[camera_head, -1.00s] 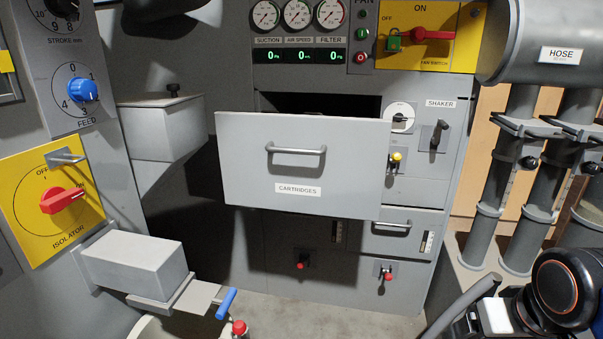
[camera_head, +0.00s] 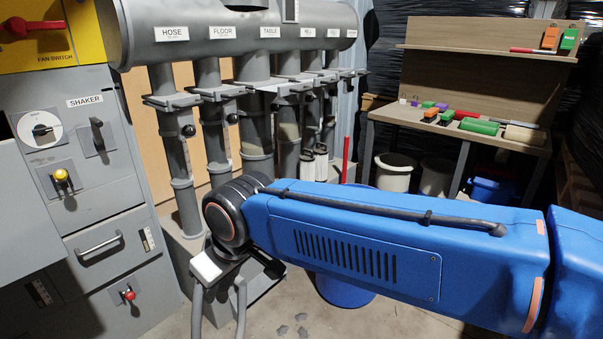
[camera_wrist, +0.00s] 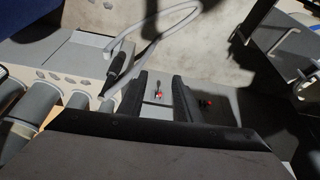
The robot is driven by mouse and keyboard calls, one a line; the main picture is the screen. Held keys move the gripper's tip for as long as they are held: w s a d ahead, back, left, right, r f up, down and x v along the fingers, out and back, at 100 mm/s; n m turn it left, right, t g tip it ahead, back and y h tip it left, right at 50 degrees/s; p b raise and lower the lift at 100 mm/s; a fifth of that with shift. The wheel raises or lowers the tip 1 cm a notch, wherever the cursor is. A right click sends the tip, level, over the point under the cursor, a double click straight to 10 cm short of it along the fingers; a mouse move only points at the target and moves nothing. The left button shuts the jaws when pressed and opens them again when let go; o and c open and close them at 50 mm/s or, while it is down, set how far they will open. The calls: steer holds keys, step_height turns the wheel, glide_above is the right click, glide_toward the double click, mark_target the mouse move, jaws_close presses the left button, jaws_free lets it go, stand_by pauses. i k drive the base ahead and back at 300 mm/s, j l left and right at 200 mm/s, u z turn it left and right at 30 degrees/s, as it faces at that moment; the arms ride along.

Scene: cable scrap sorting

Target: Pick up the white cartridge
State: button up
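The pulled-out drawer front, labelled CARTRIDGES in the earlier head view, shows only as a grey panel (camera_head: 28,215) at the left edge of the head view. The drawer's inside is not visible. My gripper (camera_wrist: 160,84) shows in the wrist view with its two dark fingers apart and nothing seen between them. Beyond the gap are grey cabinet fronts with small red knobs. In the head view my blue arm reaches left, with its wrist in front of the hose pipes, and the fingers are not clear.
Grey hose pipes (camera_head: 208,130) with gate levers stand behind my wrist. A wooden bench (camera_head: 455,135) at the right bears green, orange and purple pieces. White buckets (camera_head: 394,175) and a blue bin (camera_head: 493,190) stand below it. Small dark scraps (camera_head: 283,330) lie on the floor.

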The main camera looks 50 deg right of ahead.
mark_target(307, 160)
steer(key=z, duration=1.6)
steer(key=i+l+u, duration=0.25)
steer(key=i+l, duration=0.45)
steer(key=i, duration=0.05)
